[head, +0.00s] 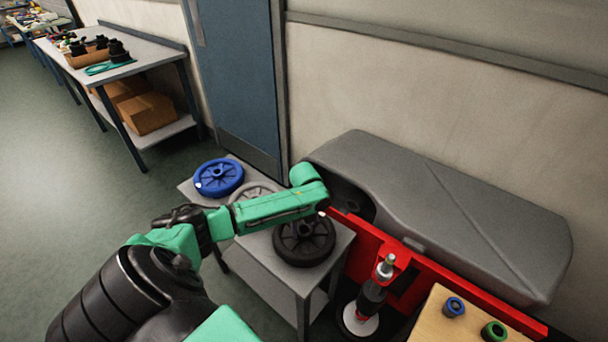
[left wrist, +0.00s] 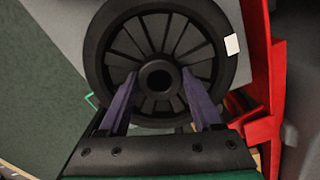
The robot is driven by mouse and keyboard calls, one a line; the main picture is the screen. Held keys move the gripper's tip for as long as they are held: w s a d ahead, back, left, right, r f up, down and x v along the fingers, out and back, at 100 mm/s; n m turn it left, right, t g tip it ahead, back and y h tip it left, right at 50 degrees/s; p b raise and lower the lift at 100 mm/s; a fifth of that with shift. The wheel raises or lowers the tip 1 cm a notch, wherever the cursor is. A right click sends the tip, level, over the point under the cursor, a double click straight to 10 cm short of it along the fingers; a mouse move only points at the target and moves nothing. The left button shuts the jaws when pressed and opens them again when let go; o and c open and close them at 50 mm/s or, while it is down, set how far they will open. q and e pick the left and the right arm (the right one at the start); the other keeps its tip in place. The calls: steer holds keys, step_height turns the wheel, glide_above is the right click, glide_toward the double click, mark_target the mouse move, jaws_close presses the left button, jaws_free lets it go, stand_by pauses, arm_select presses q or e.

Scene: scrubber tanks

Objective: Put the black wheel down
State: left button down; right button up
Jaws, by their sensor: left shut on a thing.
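The black wheel (head: 304,250) is at the right end of a small grey table (head: 278,270) in the head view. It lies flat, at the table top or just above it; I cannot tell which. In the left wrist view the wheel (left wrist: 95,60) fills the upper middle, its spokes and hub facing the camera and a white label on its rim. My left gripper (left wrist: 160,92) is shut on the wheel, with its purple fingers on either side near the hub. The forearm hides part of the table in the head view. My right gripper is not in view.
A blue wheel (head: 218,177) and a partly hidden grey wheel (head: 252,191) lie on the same table. A red frame with a grey tank (head: 450,215) stands close on the right. A wooden board (head: 440,320) holds blue and green rings. A bench (head: 150,58) stands far left.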

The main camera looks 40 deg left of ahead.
arm_select(q)
steer(key=shift+f, duration=0.7)
steer(key=shift+f, duration=0.1)
steer(key=shift+c, duration=0.3)
jaws_free()
steer(key=shift+r, duration=0.5)
step_height(320, 180, up, 11)
steer(key=shift+d+r, duration=0.15)
steer(key=shift+s, duration=0.1)
